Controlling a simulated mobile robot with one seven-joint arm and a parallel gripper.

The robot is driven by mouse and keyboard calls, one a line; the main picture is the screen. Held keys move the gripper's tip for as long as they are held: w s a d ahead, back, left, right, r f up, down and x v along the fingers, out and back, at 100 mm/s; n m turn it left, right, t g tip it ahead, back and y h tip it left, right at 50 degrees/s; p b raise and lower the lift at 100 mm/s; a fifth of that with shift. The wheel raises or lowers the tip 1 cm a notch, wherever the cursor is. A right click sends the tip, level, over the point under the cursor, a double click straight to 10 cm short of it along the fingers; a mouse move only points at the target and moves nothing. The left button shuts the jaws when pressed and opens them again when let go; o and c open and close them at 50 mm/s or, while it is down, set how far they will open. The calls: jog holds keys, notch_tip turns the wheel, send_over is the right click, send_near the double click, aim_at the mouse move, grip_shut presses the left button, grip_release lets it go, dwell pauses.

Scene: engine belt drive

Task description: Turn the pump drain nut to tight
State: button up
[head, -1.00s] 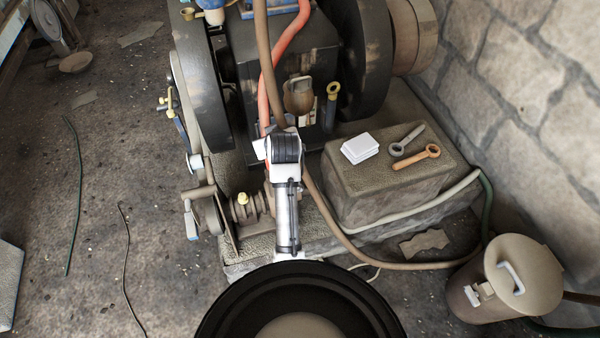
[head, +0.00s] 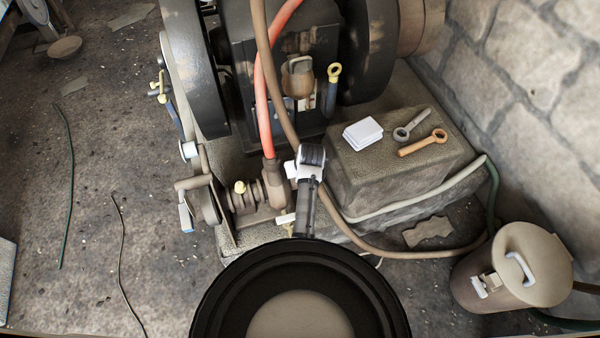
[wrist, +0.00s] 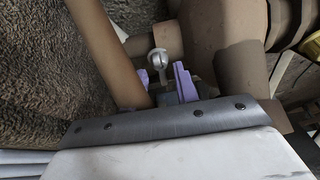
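The pump (head: 262,200) sits low at the front of the engine in the head view, with a red hose running into its top. In the wrist view a small pale fitting with a round head (wrist: 159,57), which looks like the drain nut, stands out from the brown pump body (wrist: 232,40). My gripper (wrist: 161,73) has its two purple fingers apart, one on each side of the fitting's stem in the picture. I cannot tell whether either finger touches it. In the head view my arm hides the fingers and the fitting.
A brown hose (wrist: 105,50) runs close to the left of my fingers in the wrist view. A lidded bin (head: 515,265) stands at right.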

jog(key=shift+x, duration=1.1)
grip_shut()
jog(key=shift+r+m+p, duration=0.2)
jog(key=shift+m+p, duration=0.3)
jog(key=shift+p, duration=0.15)
jog(key=shift+a+f+m+h+p, duration=0.1)
jog(key=shift+f+m+h+p, duration=0.1)
jog(key=shift+m+h+p, duration=0.65)
jog(key=shift+y, duration=0.25)
grip_release()
